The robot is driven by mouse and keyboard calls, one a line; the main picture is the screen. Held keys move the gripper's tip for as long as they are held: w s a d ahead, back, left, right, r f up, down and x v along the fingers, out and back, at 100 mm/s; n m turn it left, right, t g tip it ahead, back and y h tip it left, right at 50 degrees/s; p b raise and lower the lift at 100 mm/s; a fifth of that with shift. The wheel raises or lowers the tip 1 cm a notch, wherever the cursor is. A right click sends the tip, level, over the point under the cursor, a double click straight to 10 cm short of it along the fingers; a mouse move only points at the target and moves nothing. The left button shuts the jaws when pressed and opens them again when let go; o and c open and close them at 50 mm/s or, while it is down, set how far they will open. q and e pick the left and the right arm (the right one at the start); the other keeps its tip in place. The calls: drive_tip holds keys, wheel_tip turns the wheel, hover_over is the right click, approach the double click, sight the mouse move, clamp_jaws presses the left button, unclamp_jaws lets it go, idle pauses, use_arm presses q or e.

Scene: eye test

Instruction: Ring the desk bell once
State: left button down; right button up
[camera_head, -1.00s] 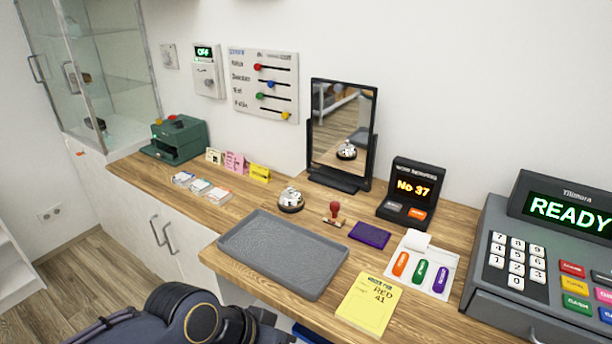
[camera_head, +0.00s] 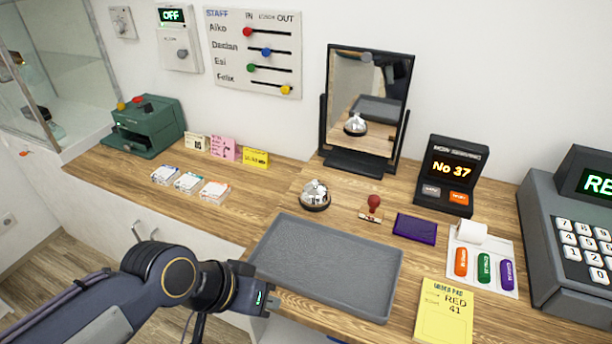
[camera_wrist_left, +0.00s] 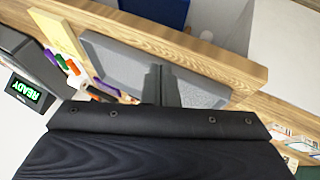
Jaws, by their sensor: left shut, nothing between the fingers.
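The desk bell (camera_head: 315,196), a silver dome on a dark base, stands upright on the wooden counter just behind the grey tray (camera_head: 268,252). Its reflection shows in the mirror (camera_head: 338,85). My left gripper (camera_head: 277,304) is at the front edge of the counter, near the tray's front left corner. It is apart from the bell, with the tray between them. In the left wrist view its fingers (camera_wrist_left: 160,84) are together and empty, in front of the tray. I cannot make out the bell in that view. My right gripper is not in view.
Right of the bell are a red-handled stamp (camera_head: 373,204), a purple ink pad (camera_head: 415,229) and a number display (camera_head: 450,176). Card stacks (camera_head: 189,182) and a green machine (camera_head: 146,126) stand left. A yellow pad (camera_head: 444,310) and cash register (camera_head: 565,240) are at right.

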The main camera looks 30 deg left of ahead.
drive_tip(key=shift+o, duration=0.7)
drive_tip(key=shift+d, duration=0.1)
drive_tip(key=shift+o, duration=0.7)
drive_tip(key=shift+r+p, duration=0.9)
use_arm(q)
wheel_tip(320, 180, up, 11)
drive_tip(key=n+t+p, duration=0.3)
drive_tip(key=n+p, duration=0.2)
drive_tip(key=n, duration=1.6)
hover_over(315, 183)
drive_tip(key=shift+s+a+y, duration=0.15)
drive_tip(key=shift+a+y, duration=0.15)
drive_tip(key=shift+a, duration=0.1)
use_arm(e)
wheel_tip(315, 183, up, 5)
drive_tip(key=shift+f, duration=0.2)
use_arm(q)
wheel_tip(315, 183, down, 7)
drive_tip(key=b, duration=0.7)
drive_tip(key=shift+f, duration=0.15)
drive_tip(key=shift+f+b, duration=0.65)
drive_tip(key=shift+f, duration=0.15)
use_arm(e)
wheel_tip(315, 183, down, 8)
